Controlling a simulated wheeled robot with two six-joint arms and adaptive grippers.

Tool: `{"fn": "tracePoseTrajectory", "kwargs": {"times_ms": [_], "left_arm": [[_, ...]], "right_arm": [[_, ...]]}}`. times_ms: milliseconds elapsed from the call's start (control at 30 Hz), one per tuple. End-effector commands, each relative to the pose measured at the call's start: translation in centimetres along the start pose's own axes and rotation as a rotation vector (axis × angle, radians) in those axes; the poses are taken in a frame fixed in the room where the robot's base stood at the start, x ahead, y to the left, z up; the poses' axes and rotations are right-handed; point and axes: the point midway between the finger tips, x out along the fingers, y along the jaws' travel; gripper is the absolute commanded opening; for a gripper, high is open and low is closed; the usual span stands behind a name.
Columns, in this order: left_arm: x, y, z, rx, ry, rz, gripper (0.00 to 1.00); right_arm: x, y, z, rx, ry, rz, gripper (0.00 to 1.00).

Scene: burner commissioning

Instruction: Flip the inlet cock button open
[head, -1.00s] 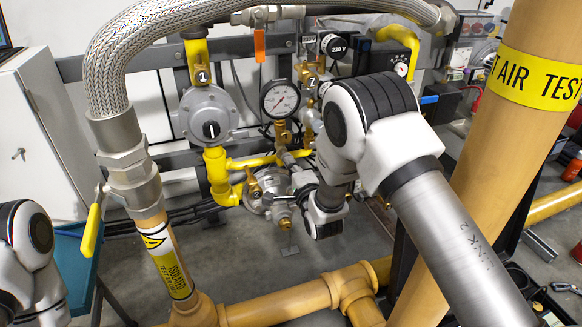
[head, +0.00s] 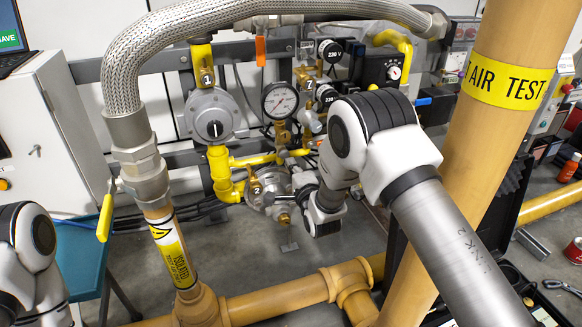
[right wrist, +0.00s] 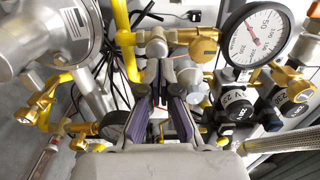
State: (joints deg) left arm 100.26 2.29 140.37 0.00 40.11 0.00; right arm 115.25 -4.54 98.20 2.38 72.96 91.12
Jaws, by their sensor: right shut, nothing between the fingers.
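The pipe rig carries a yellow pipe with a brass cock tagged 1 (head: 206,78), a brass cock tagged 2 (head: 256,188) and brass fittings under the pressure gauge (head: 281,101). I cannot tell which part is the inlet cock button. My right gripper (head: 300,183) is in front of the rig, right of the cock tagged 2, partly hidden by its wrist. In the right wrist view its fingers (right wrist: 160,70) are shut and empty, their tips close to a grey round fitting (right wrist: 157,46) and a brass cap (right wrist: 204,47). Contact is unclear. My left gripper is out of view.
A braided hose (head: 130,60) arches over the rig. A yellow lever (head: 105,217) hangs at its lower left end. A thick tan pipe (head: 490,150) stands on the right. A tan pipe (head: 275,303) crosses low in front. Grey floor lies between.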

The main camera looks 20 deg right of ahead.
Motion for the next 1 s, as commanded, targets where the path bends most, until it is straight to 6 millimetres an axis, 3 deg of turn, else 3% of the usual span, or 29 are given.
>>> {"fn": "tracePoseTrajectory", "kwargs": {"times_ms": [300, 500, 1000], "left_arm": [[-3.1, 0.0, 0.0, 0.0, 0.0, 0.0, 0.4], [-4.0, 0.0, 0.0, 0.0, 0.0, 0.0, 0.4], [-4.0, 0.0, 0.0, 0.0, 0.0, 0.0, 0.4]], "right_arm": [[-6.3, -0.1, 0.0, -0.001, -0.001, 0.011, 0.0], [-9.5, 0.2, 0.0, 0.0, -0.002, 0.01, 0.0], [-10.2, 0.3, 0.0, -0.001, -0.002, 0.007, 0.0]]}}
